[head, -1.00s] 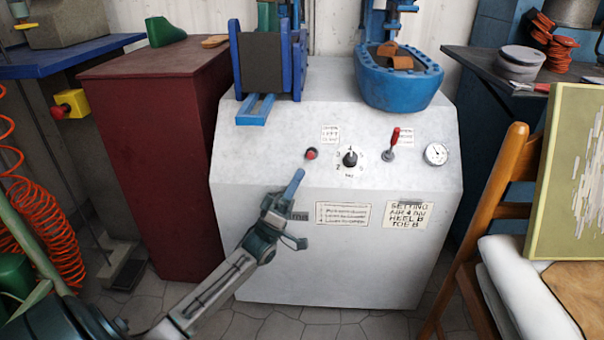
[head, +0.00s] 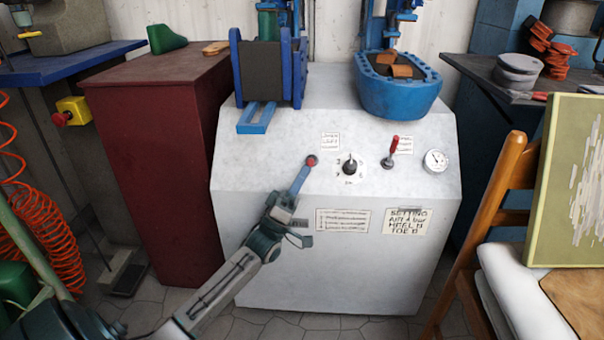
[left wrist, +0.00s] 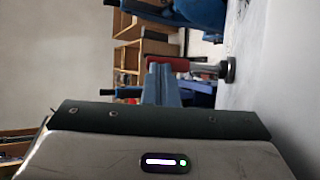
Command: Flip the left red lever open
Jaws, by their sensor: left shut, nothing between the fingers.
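The left red lever (head: 311,160) is on the sloped front panel of the white machine, pointing outward toward the head camera. My left gripper (head: 304,171) is shut and empty, its blue fingertips right at the lever's lower left. In the left wrist view the lever's red handle (left wrist: 168,61) juts out from its round metal base on the panel. The blue fingers (left wrist: 162,84) lie just below the handle in that picture; I cannot tell whether they touch it. My right gripper is in neither view.
The white machine's panel (head: 240,165) also carries a black dial knob (head: 350,166), a second red-handled lever (head: 391,150) standing up, and a gauge (head: 436,160). A dark red cabinet (head: 150,180) stands to the left, a wooden chair (head: 495,190) to the right.

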